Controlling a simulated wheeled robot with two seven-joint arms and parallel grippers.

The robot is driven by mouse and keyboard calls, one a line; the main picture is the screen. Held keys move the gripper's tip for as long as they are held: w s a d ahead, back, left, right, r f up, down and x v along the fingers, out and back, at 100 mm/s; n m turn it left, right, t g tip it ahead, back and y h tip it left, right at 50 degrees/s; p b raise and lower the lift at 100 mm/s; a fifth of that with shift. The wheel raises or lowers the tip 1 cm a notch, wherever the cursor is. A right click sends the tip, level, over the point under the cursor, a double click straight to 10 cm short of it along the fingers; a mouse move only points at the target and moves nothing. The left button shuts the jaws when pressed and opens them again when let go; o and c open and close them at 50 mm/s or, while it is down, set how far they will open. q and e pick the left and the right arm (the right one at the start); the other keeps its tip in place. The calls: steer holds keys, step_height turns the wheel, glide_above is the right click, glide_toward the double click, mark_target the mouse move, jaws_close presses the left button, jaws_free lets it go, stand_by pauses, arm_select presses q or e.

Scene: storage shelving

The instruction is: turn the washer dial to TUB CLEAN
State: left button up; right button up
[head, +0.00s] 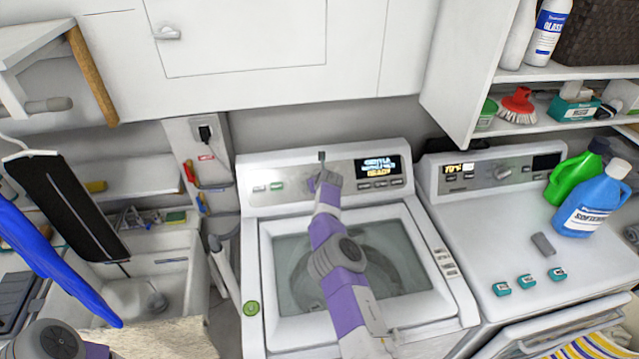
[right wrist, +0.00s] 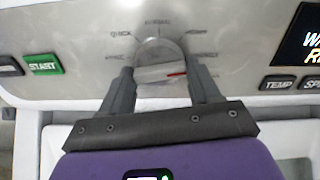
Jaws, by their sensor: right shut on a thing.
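The washer (head: 258,290) stands in the middle of the head view, with a grey control panel along its back. My right gripper (head: 322,180) reaches that panel and mostly hides the dial there. In the right wrist view my right gripper (right wrist: 160,95) has its fingers on both sides of the round silver dial (right wrist: 158,50), shut on its grip bar. A red mark on the bar points right. Labels ring the dial; QUICK and NORMAL are readable, the others blurred. The washer display (head: 377,167) is lit, its top line seeming to read GENTLE. My left gripper is out of view.
A green START button (right wrist: 44,65) is left of the dial. A dryer (head: 540,250) stands to the right, with a green bottle (head: 572,178) and a blue softener bottle (head: 594,205) on top. Cabinets (head: 240,40) hang above. A sink (head: 150,290) is at left.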

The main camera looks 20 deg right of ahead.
steer(key=m, duration=0.4)
steer(key=shift+m, duration=2)
steer(key=o, duration=1.1)
steer(key=shift+c, duration=0.2)
steer(key=shift+r, duration=0.15)
steer(key=shift+s+r, duration=0.25)
steer(key=shift+r, duration=0.15)
steer(key=v, duration=0.6)
steer(key=shift+s+a, duration=0.2)
steer(key=shift+s, duration=0.1)
